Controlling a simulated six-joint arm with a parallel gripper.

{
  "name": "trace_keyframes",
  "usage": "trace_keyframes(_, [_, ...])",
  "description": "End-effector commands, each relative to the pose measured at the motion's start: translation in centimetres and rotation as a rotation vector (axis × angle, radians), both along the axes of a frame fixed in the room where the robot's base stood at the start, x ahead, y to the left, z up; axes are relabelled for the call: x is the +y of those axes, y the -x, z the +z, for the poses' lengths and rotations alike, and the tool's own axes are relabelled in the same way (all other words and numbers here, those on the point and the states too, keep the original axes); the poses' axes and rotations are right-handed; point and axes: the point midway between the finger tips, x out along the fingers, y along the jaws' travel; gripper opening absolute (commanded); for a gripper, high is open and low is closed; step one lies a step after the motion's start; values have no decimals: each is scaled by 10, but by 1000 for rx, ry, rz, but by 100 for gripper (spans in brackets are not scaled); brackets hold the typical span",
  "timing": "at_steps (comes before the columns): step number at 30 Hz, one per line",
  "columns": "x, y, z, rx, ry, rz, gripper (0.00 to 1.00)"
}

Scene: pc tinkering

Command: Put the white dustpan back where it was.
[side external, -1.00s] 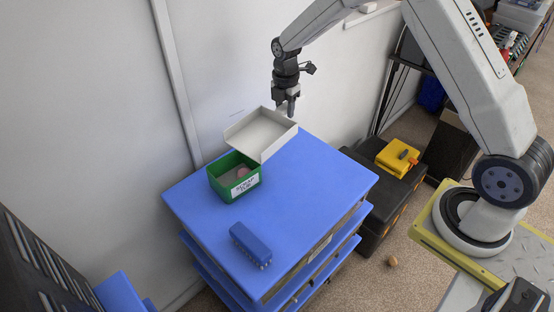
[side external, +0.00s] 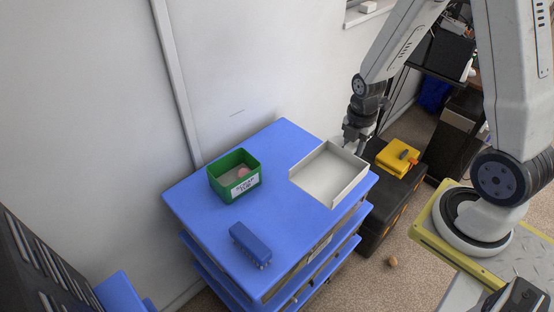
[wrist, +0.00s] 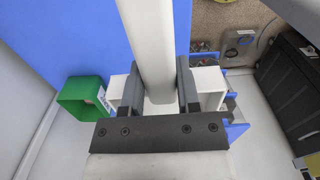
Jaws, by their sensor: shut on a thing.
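The white dustpan (side external: 326,176) is a shallow, light tray at the right corner of the blue cart top, open side up and about level. I cannot tell whether it rests on the top or hangs just above it. My gripper (side external: 354,146) is at its far right edge, shut on it; the fingertips are partly hidden behind the rim. In the wrist view a white part of the dustpan (wrist: 152,50) runs between the two dark fingers.
The middle of the top is clear. The wall is behind; a black case with a yellow item (side external: 397,157) is at the right.

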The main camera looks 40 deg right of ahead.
Motion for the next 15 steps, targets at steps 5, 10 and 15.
trace_keyframes(5, [2, 34, -1, 0, 0, -15, 0])
trace_keyframes(10, [4, 52, -1, -1, 0, -21, 0])
trace_keyframes(15, [5, 58, -2, 0, 0, -22, 0])
